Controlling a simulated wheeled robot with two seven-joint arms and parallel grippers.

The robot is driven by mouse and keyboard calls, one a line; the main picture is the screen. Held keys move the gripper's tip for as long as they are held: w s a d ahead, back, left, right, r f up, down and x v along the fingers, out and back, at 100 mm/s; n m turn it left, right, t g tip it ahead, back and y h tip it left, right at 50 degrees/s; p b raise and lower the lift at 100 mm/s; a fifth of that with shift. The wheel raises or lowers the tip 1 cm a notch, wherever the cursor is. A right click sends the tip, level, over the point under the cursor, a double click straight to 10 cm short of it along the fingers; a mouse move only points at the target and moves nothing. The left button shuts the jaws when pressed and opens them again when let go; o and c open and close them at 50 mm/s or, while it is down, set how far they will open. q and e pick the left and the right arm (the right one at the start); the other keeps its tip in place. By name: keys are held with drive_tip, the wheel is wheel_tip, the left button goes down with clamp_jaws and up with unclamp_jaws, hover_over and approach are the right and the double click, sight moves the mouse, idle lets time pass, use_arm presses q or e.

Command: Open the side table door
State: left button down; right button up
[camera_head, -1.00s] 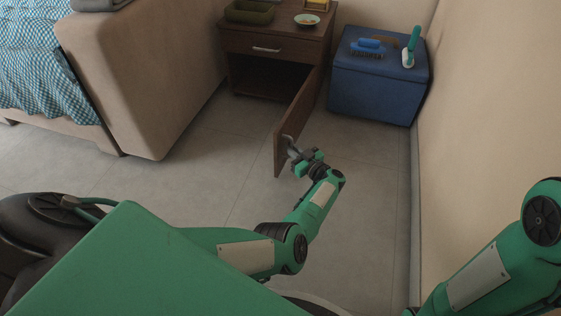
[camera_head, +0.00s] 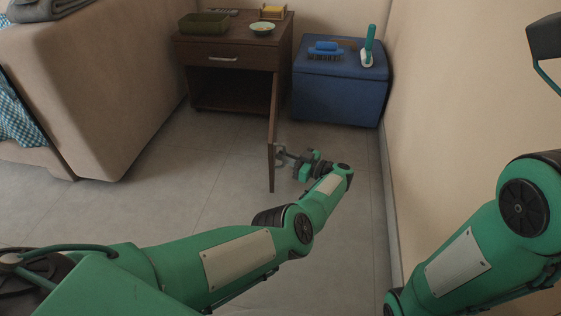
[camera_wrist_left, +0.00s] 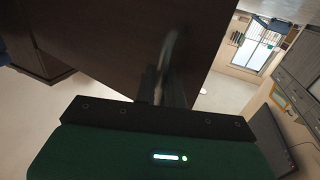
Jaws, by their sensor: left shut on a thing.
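The dark brown side table (camera_head: 234,68) stands at the back with a drawer (camera_head: 226,60) that is closed. Its door (camera_head: 272,130) is swung far out, seen nearly edge-on, and the lower compartment is exposed and dark.
A blue storage box (camera_head: 338,95) stands right of the side table, with a blue brush (camera_head: 326,47) and a teal-handled brush (camera_head: 368,47) on top. A beige sofa (camera_head: 95,90) is at the left. A wall closes the right side. The floor (camera_head: 200,180) between is clear.

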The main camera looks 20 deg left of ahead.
use_arm(q)
drive_tip(key=shift+w+a+r, duration=0.3)
drive_tip(key=shift+w+r, duration=0.2)
drive_tip(key=shift+r, duration=0.15)
drive_tip(key=c, duration=1.6)
unclamp_jaws()
drive_tip(key=shift+o, duration=0.6)
drive_tip(key=shift+f, duration=0.1)
drive_tip(key=shift+s, duration=0.1)
drive_tip(key=shift+d, duration=0.1)
